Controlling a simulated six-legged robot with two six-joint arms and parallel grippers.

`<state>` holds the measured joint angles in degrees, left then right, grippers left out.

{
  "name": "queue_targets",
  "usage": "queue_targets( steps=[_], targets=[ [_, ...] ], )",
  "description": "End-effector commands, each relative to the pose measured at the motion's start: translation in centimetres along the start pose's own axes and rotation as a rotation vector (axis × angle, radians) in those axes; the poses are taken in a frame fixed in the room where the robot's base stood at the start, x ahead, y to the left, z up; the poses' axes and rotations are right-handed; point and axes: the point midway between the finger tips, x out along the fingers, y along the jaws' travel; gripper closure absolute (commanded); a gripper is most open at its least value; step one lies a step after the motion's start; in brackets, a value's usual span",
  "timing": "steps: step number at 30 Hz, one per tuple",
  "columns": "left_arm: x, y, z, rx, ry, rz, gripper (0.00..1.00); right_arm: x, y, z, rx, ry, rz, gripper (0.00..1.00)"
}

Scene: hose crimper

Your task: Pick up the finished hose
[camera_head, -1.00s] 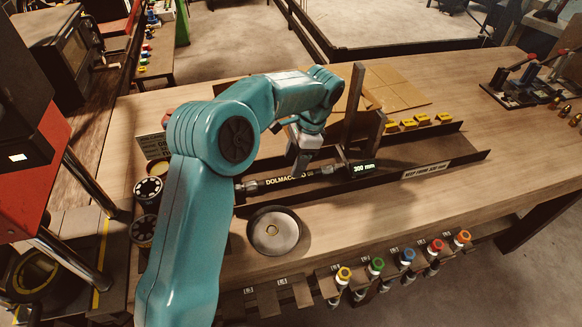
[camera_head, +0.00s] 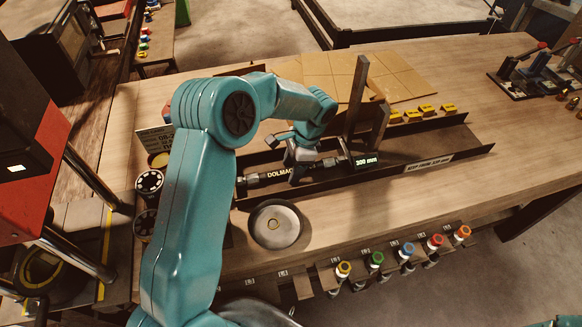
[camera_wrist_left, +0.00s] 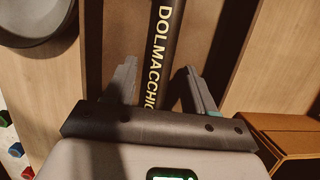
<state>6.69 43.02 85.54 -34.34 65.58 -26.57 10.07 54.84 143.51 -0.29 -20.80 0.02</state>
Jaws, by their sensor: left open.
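The finished hose (camera_head: 262,178) is black with pale "DOLMACCHIO" lettering and lies lengthwise in a dark measuring trough (camera_head: 440,140). A small display (camera_head: 367,160) reading 300 mm stands at its right end. My left gripper (camera_head: 297,172) is over the middle of the hose and hides part of it. In the left wrist view the hose (camera_wrist_left: 163,50) runs between the two open fingers of the left gripper (camera_wrist_left: 158,85), with a gap on each side. I cannot tell how far the fingertips reach down beside it. My right gripper is not in view.
A round grey dish (camera_head: 274,223) sits in front of the trough. An upright dark post (camera_head: 356,95) stands behind the display. Yellow blocks (camera_head: 412,115) lie behind the trough. Colour-capped tools (camera_head: 376,265) hang along the front edge. The right of the table has free room.

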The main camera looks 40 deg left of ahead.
Motion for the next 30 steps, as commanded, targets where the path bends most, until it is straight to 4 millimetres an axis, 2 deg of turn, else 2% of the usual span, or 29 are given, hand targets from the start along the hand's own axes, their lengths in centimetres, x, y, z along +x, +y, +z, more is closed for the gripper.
queue_targets(
  steps=[5,10,20,25,30],
  targets=[
    [0.0,-0.1,-0.1,0.0,0.001,-0.001,0.45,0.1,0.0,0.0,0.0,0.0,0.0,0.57],
    [0.0,-0.2,-0.1,0.001,0.0,0.0,1.0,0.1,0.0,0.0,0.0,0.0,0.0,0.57],
    [-0.3,-0.4,0.0,-0.001,0.001,-0.001,1.0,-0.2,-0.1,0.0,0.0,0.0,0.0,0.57],
    [-3.4,-0.4,0.8,-0.002,0.002,-0.003,1.0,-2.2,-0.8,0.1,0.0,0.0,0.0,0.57],
    [-6.3,-0.4,1.5,-0.003,0.005,-0.005,1.0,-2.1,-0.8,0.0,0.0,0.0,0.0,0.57]
  ],
)
